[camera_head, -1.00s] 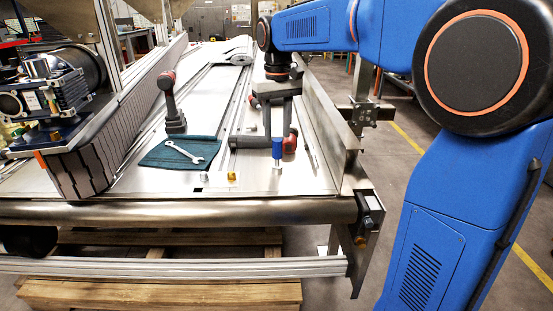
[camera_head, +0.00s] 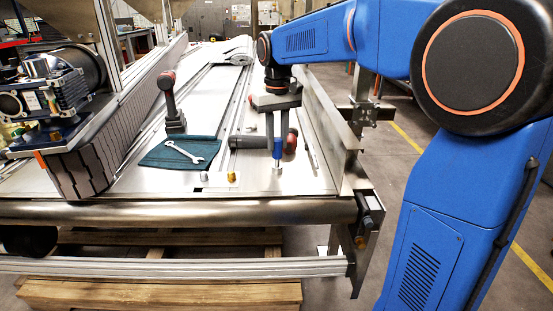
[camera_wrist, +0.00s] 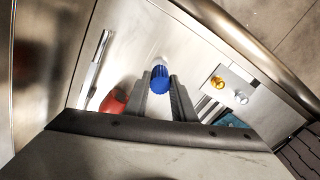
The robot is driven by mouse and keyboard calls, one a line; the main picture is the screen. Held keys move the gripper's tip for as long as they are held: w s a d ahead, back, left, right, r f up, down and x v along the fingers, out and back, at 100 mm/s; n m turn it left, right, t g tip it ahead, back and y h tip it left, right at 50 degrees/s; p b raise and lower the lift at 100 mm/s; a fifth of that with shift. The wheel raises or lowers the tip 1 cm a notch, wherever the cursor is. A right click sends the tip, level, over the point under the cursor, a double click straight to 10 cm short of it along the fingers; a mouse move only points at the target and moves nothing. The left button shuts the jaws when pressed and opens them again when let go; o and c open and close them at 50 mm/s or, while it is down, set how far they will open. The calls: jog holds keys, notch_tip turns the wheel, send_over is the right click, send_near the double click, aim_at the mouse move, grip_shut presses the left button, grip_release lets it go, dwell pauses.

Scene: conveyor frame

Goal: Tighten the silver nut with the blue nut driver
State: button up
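The blue nut driver (camera_head: 277,154) stands upright near the front of the conveyor bed, right of centre. Its silver lower end points down at the bed. My gripper (camera_head: 277,145) is above it, pointing down, with its two dark fingers on either side of the blue handle. In the wrist view the handle (camera_wrist: 160,80) sits between the fingertips (camera_wrist: 160,86), which appear to press on both sides. The silver nut (camera_head: 204,176) is on a small light plate to the left, beside a gold nut (camera_head: 231,176). The silver nut also shows in the wrist view (camera_wrist: 241,97).
A wrench (camera_head: 183,152) lies on a green cloth (camera_head: 155,157) at the left, with a power drill (camera_head: 170,103) behind it. A dark and red tool (camera_head: 290,141) lies behind the driver. A metal side rail (camera_head: 330,130) bounds the bed at the right.

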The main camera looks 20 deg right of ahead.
jog(key=shift+r, duration=2.35)
